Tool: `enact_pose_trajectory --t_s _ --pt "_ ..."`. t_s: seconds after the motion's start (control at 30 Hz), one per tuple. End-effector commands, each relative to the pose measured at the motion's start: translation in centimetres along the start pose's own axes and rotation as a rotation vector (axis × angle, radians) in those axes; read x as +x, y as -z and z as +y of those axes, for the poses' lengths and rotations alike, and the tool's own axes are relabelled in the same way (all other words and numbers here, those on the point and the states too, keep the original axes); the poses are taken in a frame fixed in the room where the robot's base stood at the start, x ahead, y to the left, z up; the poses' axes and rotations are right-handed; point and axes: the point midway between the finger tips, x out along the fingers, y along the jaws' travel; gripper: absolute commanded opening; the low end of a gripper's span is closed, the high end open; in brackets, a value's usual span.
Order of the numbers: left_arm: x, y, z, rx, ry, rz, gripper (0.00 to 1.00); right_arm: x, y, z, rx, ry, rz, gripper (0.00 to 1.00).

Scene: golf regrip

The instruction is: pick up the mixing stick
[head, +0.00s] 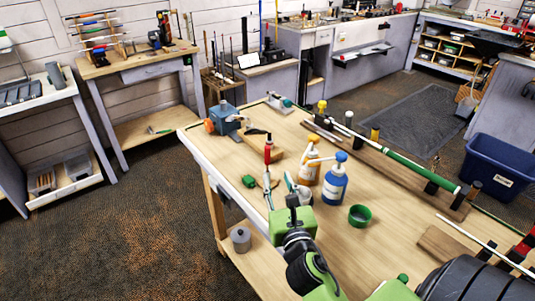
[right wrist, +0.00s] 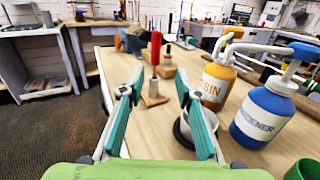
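I cannot pick out the mixing stick with certainty. An upright red-handled tool (head: 268,152) with a thin shaft stands on the workbench; it also shows in the right wrist view (right wrist: 155,48), above a small wooden piece (right wrist: 153,98). My right gripper (right wrist: 159,92) is open, with its teal fingers spread on either side of that tool's line of view and nothing between them. A small pale cup (right wrist: 184,131) is beside the right finger, partly hidden by it. My left gripper is not in view.
An orange-labelled resin bottle (head: 307,173) and a blue hardener bottle (head: 334,186) stand right of my right gripper. A green cup (head: 360,215) is nearby. A blue vise (head: 225,118) sits at the bench's far left corner. A green-gripped club (head: 405,168) lies along the right side.

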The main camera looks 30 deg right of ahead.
Motion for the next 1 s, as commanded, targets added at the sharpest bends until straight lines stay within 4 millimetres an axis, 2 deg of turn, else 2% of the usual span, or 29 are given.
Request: enact_pose_trajectory --t_s 0.03,0.1,0.2,0.37,0.47,0.6,0.8,1.0 --pt "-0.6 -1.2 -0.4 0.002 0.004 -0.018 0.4 1.2 -0.4 0.1 -0.001 0.0 -0.002 0.31" --pt "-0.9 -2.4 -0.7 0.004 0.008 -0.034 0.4 2.5 -0.4 0.0 -0.001 0.001 -0.002 0.31" --pt "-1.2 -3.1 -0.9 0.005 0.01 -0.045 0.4 4.0 -0.2 0.0 0.0 0.001 0.0 0.31" --pt "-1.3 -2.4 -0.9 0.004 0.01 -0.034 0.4 5.1 -0.1 0.1 -0.001 0.0 0.0 0.31" --pt "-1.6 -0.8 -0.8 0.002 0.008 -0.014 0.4 5.9 -0.4 0.3 0.001 0.001 0.0 0.31" --pt "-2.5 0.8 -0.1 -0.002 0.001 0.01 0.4 8.1 -0.8 0.8 0.004 0.001 0.0 0.31" --pt "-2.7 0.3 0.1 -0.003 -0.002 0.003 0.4 10.1 -0.5 0.8 0.001 0.0 0.001 0.31" --pt "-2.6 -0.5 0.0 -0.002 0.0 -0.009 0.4 10.2 -0.4 0.8 0.0 -0.001 0.001 0.31"
